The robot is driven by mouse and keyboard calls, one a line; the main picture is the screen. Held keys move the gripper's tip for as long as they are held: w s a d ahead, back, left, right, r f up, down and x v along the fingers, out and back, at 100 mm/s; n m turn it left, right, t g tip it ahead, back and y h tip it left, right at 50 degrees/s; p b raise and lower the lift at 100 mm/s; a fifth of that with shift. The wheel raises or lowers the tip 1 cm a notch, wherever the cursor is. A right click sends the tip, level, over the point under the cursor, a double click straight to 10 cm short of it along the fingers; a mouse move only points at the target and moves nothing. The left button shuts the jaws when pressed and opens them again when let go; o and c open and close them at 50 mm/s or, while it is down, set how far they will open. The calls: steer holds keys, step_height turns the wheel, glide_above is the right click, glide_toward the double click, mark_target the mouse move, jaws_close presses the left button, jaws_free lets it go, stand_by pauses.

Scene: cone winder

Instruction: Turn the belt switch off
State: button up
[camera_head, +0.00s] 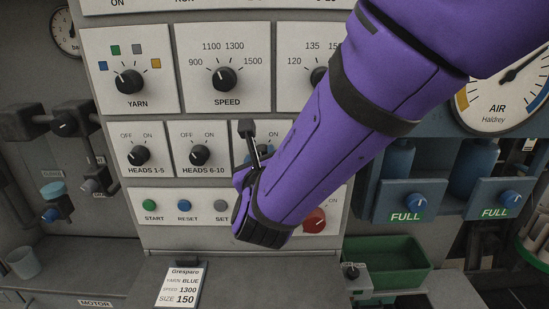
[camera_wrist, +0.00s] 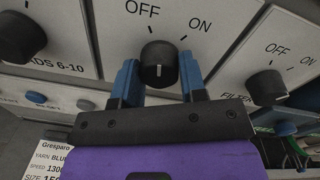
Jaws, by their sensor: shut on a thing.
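In the wrist view, a black round knob (camera_wrist: 159,57) sits on a white plate below the words OFF and ON. It lies between HEADS 6-10 and FILTER. Its own name is hidden, so I cannot read that it is the belt switch. A short white mark on it runs nearly up and down in the picture; I cannot tell which word it points to. My gripper (camera_wrist: 159,68) has its two blue fingers on either side of this knob, shut on it. In the head view my purple arm covers this knob and most of the gripper.
The FILTER knob (camera_wrist: 266,87) is close on the right; the HEADS 6-10 knob (camera_head: 200,156) is close on the left. START (camera_head: 149,206), RESET (camera_head: 184,205) and a red knob (camera_head: 314,220) lie below. A green bin (camera_head: 400,262) stands at lower right.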

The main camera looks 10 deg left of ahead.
steer(key=shift+n, duration=1.9)
steer(key=o, duration=0.9)
steer(key=v, duration=1.1)
